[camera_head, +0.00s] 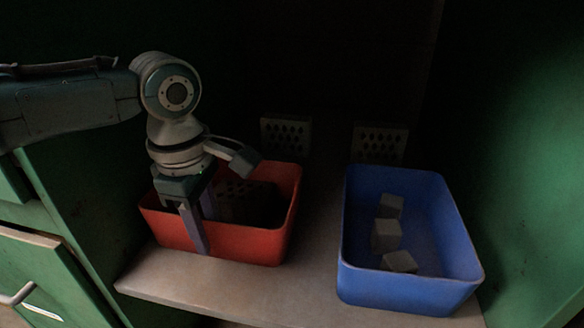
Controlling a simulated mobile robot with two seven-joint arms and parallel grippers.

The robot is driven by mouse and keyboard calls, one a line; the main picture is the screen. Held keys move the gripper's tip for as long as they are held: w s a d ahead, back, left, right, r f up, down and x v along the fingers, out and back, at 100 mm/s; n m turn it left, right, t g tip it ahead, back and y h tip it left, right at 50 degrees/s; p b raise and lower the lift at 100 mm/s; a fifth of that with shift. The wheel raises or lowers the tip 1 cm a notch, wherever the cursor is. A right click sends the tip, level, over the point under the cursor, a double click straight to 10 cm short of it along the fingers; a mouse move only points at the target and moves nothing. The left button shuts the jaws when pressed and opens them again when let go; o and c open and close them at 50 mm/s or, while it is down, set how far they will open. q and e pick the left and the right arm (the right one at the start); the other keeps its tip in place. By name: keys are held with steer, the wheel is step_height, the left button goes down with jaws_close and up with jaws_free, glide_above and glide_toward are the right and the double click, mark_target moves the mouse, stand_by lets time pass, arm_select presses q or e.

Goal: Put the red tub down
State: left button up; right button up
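The red tub (255,244) is at the left of the pale shelf, with a dark perforated hollow brick inside. My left gripper (203,224) comes down from above onto the tub's front wall. One finger is outside the wall and the other inside, and it looks shut on the wall. The tub looks level and on or very close to the shelf; I cannot tell if its underside touches. The inner fingertip is hidden by the front wall. My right gripper is not in view.
A blue tub (400,290) with several grey blocks (386,235) stands at the right. Two perforated bricks (285,136) (380,142) are at the dark back. Green walls close both sides. The pale shelf (225,295) has a narrow bare strip in front and between the tubs.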

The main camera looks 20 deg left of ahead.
arm_select(q)
steer(key=shift+s, duration=0.15)
step_height(320, 180, up, 10)
steer(key=p, duration=0.8)
steer(key=s+d+f+m+t+h, duration=0.1)
steer(key=s+d+f+m+h, duration=0.15)
steer(key=s+d+m, duration=0.95)
steer(key=s+a+r+m+t+y, duration=0.25)
steer(key=s+m, duration=0.35)
steer(key=m, duration=0.4)
step_height(320, 180, up, 89)
steer(key=s+a+p, duration=0.1)
steer(key=p, duration=8.7)
steer(key=shift+a+r+m+g, duration=0.15)
steer(key=shift+a+m+g, duration=0.05)
steer(key=shift+m+g, duration=0.2)
